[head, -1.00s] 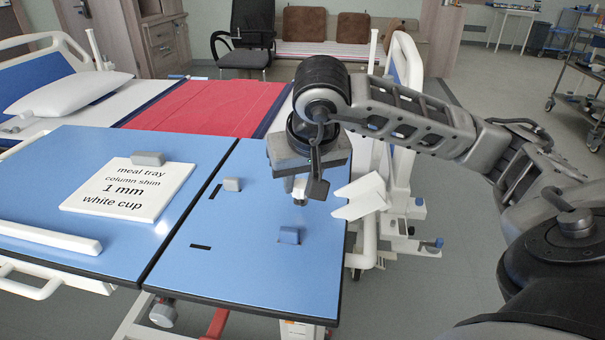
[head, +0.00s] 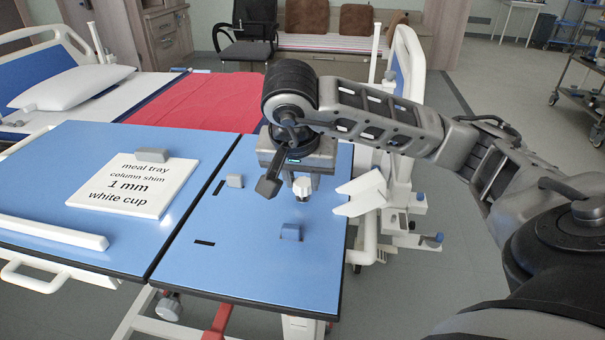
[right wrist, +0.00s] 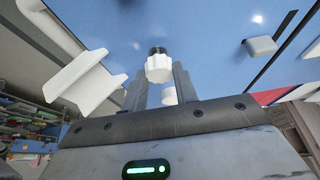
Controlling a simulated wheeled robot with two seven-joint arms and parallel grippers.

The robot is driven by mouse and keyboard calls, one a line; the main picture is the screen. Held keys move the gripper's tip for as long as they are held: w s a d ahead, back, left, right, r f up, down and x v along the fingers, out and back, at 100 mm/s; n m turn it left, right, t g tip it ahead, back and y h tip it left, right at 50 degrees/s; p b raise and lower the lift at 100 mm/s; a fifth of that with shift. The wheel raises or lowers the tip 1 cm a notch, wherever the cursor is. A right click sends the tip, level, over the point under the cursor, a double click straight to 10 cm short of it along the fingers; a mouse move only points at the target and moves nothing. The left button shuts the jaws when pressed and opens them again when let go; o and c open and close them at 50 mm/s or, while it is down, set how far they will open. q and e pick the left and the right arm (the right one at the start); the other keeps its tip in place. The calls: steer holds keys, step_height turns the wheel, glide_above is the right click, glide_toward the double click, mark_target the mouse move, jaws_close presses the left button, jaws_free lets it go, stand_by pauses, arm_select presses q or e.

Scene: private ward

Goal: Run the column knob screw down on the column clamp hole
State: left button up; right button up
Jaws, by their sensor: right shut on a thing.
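My right gripper (head: 301,184) points down over the right part of the blue overbed table. It is shut on a small white ribbed knob screw (head: 302,188). In the right wrist view the knob (right wrist: 158,70) sits at the fingertips, with a dark end (right wrist: 157,50) on its far side. I cannot tell whether that end touches the table or is in a hole. No clamp hole can be made out. A white angled bracket (head: 361,193) is at the table's right edge, beside the gripper; it also shows in the right wrist view (right wrist: 80,82). My left gripper is out of view.
The bed (head: 70,92) stands behind.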

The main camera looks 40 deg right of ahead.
steer(key=m+p, duration=0.1)
steer(key=m+g+p, duration=0.1)
steer(key=p, duration=0.1)
steer(key=shift+a+r, duration=0.15)
steer(key=shift+r, duration=0.15)
steer(key=shift+f+m+h+p, duration=0.25)
steer(key=shift+m+p, duration=0.2)
steer(key=shift+m, duration=0.25)
steer(key=shift+f+g, duration=0.2)
steer(key=shift+g, duration=0.1)
steer(key=shift+r+m, duration=0.2)
steer(key=shift+m, duration=0.2)
steer(key=m+p, duration=0.1)
steer(key=m+g+p, duration=0.1)
steer(key=p, duration=0.1)
steer(key=shift+w+r, duration=0.15)
steer(key=shift+r, duration=0.1)
steer(key=shift+f+m+p, duration=0.15)
steer(key=shift+m+p, duration=0.4)
steer(key=shift+m, duration=0.25)
steer(key=shift+w+f+m+g, duration=0.1)
steer(key=shift+f+m+g, duration=0.05)
steer(key=shift+m+g, duration=0.25)
steer(key=shift+h, duration=0.25)
